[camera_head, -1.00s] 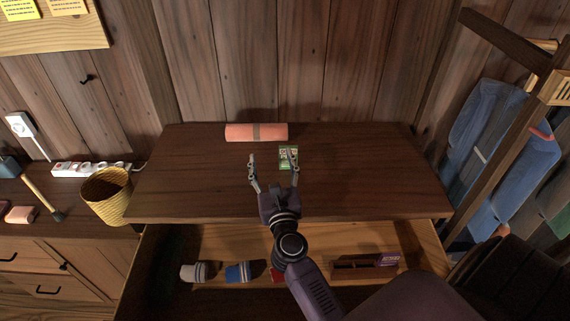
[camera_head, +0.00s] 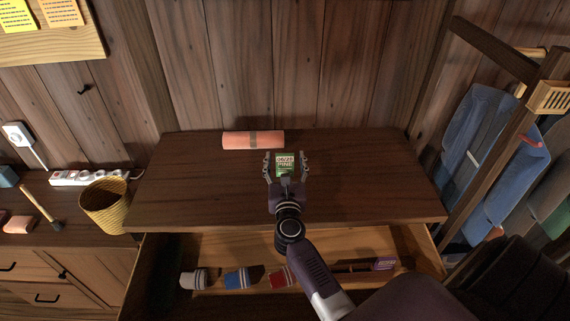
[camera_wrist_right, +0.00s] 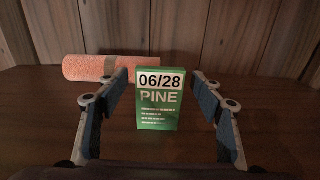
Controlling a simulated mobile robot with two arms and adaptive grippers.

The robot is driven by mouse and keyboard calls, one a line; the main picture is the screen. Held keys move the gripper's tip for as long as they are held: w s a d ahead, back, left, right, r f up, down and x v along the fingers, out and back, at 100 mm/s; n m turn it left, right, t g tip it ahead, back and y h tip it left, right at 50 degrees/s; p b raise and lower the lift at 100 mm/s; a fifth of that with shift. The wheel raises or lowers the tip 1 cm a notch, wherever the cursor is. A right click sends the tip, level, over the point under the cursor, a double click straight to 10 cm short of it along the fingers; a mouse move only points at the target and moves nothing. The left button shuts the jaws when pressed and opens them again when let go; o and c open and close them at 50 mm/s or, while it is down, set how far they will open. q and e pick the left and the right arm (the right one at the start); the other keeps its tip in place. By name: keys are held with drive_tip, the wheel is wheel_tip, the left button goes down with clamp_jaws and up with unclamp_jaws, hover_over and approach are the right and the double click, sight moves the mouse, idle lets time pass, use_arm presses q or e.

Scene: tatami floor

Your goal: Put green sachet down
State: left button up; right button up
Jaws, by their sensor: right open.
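In the right wrist view the sachet (camera_wrist_right: 158,100) shows a label reading "06/28 PINE" and faces the camera. My right gripper (camera_head: 286,164) is open, with one finger on each side of the sachet. In the wrist view the open fingers (camera_wrist_right: 163,110) stand apart from the sachet, with gaps on both sides. My left gripper is not in view.
A pink roll with a grey band (camera_head: 253,140) lies behind the sachet near the wall. Below the tabletop (camera_head: 200,190) an open drawer holds a white, a blue (camera_head: 236,278) and a red item (camera_head: 281,276). A yellow basket (camera_head: 104,205) stands left. Clothes hang on a rack at right.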

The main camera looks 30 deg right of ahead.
drive_tip(key=shift+c, duration=0.7)
drive_tip(key=c, duration=1)
drive_tip(key=shift+r, duration=0.1)
